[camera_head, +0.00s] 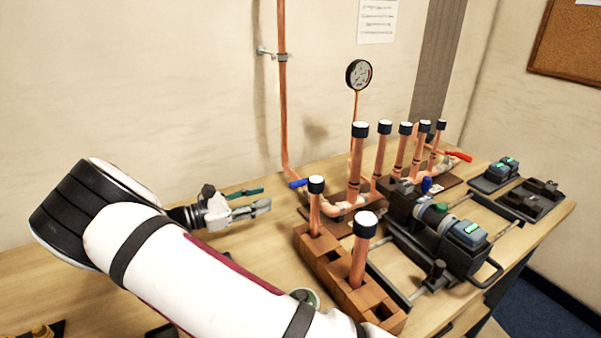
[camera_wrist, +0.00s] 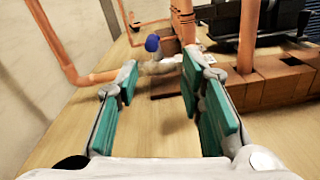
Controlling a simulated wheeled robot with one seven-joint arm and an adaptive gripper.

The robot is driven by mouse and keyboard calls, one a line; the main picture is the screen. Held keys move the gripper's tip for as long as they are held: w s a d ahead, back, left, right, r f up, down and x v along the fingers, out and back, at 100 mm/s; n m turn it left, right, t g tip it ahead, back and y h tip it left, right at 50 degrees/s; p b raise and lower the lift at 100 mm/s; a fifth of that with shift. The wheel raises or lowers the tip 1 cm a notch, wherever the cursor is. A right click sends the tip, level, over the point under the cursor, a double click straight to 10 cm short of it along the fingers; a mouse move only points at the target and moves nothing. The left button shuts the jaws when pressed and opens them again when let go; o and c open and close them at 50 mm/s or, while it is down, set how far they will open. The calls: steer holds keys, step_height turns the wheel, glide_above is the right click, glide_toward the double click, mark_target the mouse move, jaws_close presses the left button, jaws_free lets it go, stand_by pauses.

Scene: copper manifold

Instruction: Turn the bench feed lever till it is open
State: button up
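A blue lever (camera_head: 298,184), likely the bench feed lever, sits where the copper feed pipe (camera_head: 283,100) comes down the wall and meets the bench pipework. In the wrist view its blue end (camera_wrist: 152,43) shows ahead, between the lines of my two fingers. My gripper (camera_head: 265,198) is to the left of the lever, pointing toward it, apart from it. It also shows in the wrist view (camera_wrist: 158,85), its green-padded fingers spread with nothing between them. A red lever (camera_head: 458,156) is at the far right end of the pipework.
Upright copper pipes with black caps (camera_head: 359,160) and a gauge (camera_head: 359,74) stand beyond the lever. Brown blocks (camera_head: 325,264) holding short pipes stand nearer. A grey-black tool (camera_head: 445,235) lies on rails at right. The bench (camera_head: 200,185) around my gripper is clear.

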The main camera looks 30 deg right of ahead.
mark_target(303, 182)
steer(key=d+p, duration=0.1)
steer(key=d, duration=0.3)
steer(key=d+p, duration=0.1)
steer(key=d, duration=0.4)
steer(key=w+d+p, duration=0.1)
steer(key=d, duration=0.4)
steer(key=shift+f, duration=0.1)
jaws_close()
